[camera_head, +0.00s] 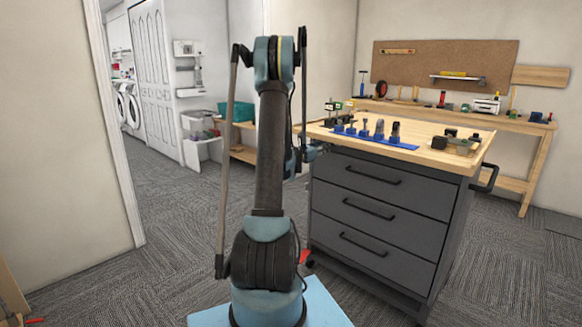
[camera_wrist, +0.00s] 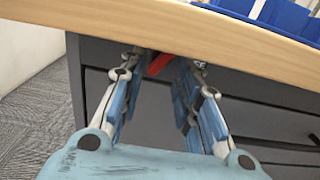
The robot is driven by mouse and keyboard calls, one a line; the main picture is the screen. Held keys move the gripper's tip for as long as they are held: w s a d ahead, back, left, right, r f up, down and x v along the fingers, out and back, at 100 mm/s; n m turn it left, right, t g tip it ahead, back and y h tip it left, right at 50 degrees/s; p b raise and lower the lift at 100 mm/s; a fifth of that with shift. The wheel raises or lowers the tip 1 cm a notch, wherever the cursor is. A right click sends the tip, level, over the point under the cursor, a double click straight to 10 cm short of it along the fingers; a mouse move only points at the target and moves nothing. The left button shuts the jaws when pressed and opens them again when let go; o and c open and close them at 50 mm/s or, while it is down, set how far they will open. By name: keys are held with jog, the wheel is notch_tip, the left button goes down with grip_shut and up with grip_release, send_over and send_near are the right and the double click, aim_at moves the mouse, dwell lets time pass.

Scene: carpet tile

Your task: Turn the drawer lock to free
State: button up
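A dark grey drawer cabinet (camera_head: 365,215) with three black-handled drawers and a wooden top (camera_head: 440,140) stands right of my arm. In the wrist view, a red lever-like part (camera_wrist: 160,64), which looks like the drawer lock's handle, shows just under the wooden edge (camera_wrist: 200,35). It slants up to the right, and part of a white-lettered label (camera_wrist: 199,64) shows beside it. My gripper (camera_wrist: 162,72) is open, with its blue-padded fingers apart and the red part between their tips. Whether they touch it I cannot tell. The lock is not visible in the head view.
Blue holders with upright tools (camera_head: 365,132) stand on the cabinet top; blue bins (camera_wrist: 275,12) show in the wrist view. A wooden workbench (camera_head: 470,112) with tools stands behind. Carpet (camera_head: 130,265) is open at left. The wooden edge overhangs close above my fingertips.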

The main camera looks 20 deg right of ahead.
jog(key=s+a+m+g+y, duration=0.1)
jog(key=s+a+m+y, duration=0.1)
jog(key=s+a+m, duration=0.3)
jog(key=s+a+m+g+y, duration=0.1)
jog(key=s+a+m+y, duration=0.2)
jog(key=s+a, duration=0.8)
jog(key=shift+a+r+m, duration=0.15)
jog(key=shift+a+m, duration=0.95)
jog(key=shift+a, duration=2.45)
